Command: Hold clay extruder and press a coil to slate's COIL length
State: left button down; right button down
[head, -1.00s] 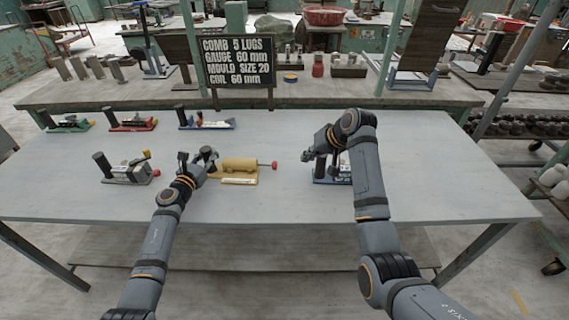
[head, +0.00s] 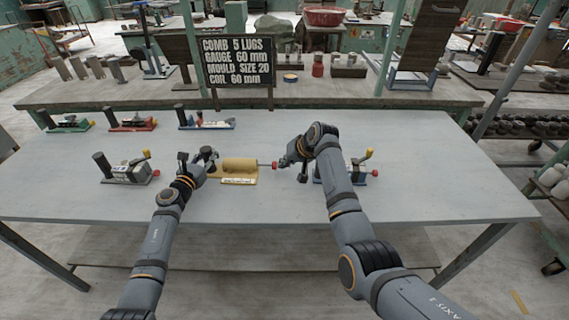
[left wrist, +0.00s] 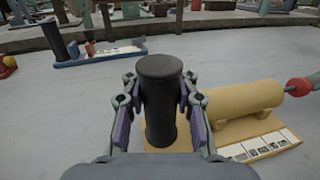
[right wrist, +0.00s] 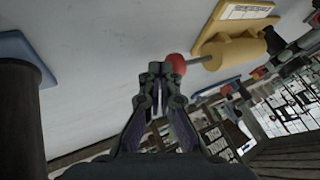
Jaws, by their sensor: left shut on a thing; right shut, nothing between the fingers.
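The clay extruder has a tan barrel (head: 239,164) on a tan base, with a white label strip along the front. Its upright black post (left wrist: 161,100) stands between the fingers of my left gripper (left wrist: 160,88), which is shut on it. A thin rod leaves the barrel's right end and ends in a red knob (head: 274,166). My right gripper (right wrist: 160,70) is shut and empty, its tips right beside the red knob (right wrist: 177,63); I cannot tell whether they touch. The slate (head: 238,62) reads "COIL 60 mm". I see no clay coil.
A blue-based tool (head: 322,175) with a yellow lever stands partly behind my right arm. A tool with a yellow-topped lever (head: 127,170) stands at left. Green (head: 68,124), red (head: 132,123) and blue (head: 207,122) tools line the back left. The table's right side is clear.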

aim_at(274, 164)
pick_arm(q)
jog(key=shift+f, duration=0.2)
pick_arm(e)
jog(key=shift+w+a, duration=0.1)
jog(key=shift+a, duration=1.4)
jog(key=d, duration=0.4)
jog(key=d+v, duration=0.1)
jog(key=v, duration=0.9)
jog(key=x, duration=0.9)
jog(key=shift+s+a, duration=0.15)
jog(key=shift+s, duration=0.1)
jog(key=a, duration=0.2)
jog(key=a+f, duration=0.1)
jog(key=shift+w+a, duration=0.25)
jog(key=shift+w, duration=0.1)
jog(key=shift+a, duration=0.5)
